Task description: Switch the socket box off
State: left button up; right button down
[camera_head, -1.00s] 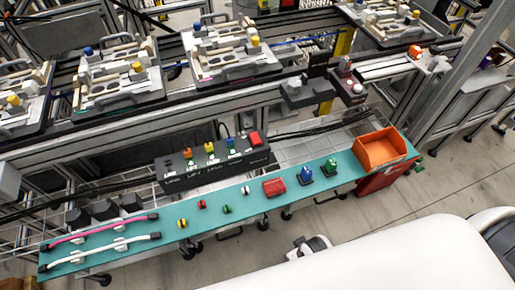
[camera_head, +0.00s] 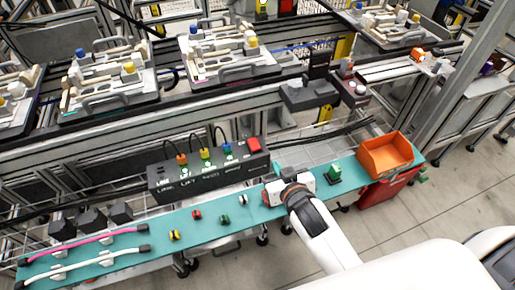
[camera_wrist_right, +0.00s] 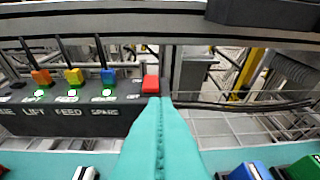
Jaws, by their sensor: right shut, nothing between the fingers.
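The socket box (camera_head: 208,175) is a long black box behind the teal shelf, with orange, yellow and blue plugs along its top. Its red switch (camera_head: 253,144) is at the right end. In the right wrist view the switch (camera_wrist_right: 151,84) shows just beyond the fingertips; I cannot tell whether they touch it. Green lights glow below the plugs on the box (camera_wrist_right: 70,122). My right gripper (camera_wrist_right: 161,99) is shut and empty, its teal fingers pointing at the box's right end. My left gripper is not in view.
My right gripper partly covers a red block. Black cables run behind the shelf, right of the box.

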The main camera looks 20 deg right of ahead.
jog(key=shift+w+a+r+t+y, duration=0.2)
jog(key=shift+w+a+r+t, duration=0.2)
jog(key=shift+w+r, duration=0.15)
jog(key=shift+w+a+r+t+y, duration=0.25)
jog(key=shift+w+r+t, duration=0.15)
jog(key=shift+w, duration=0.2)
send_over(257, 155)
notch_tip(257, 155, down, 2)
jog(key=shift+s+f, duration=0.1)
jog(key=shift+f, duration=0.1)
notch_tip(257, 155, down, 3)
jog(key=shift+r, duration=0.1)
jog(key=shift+f, duration=0.7)
jog(key=shift+b, duration=0.35)
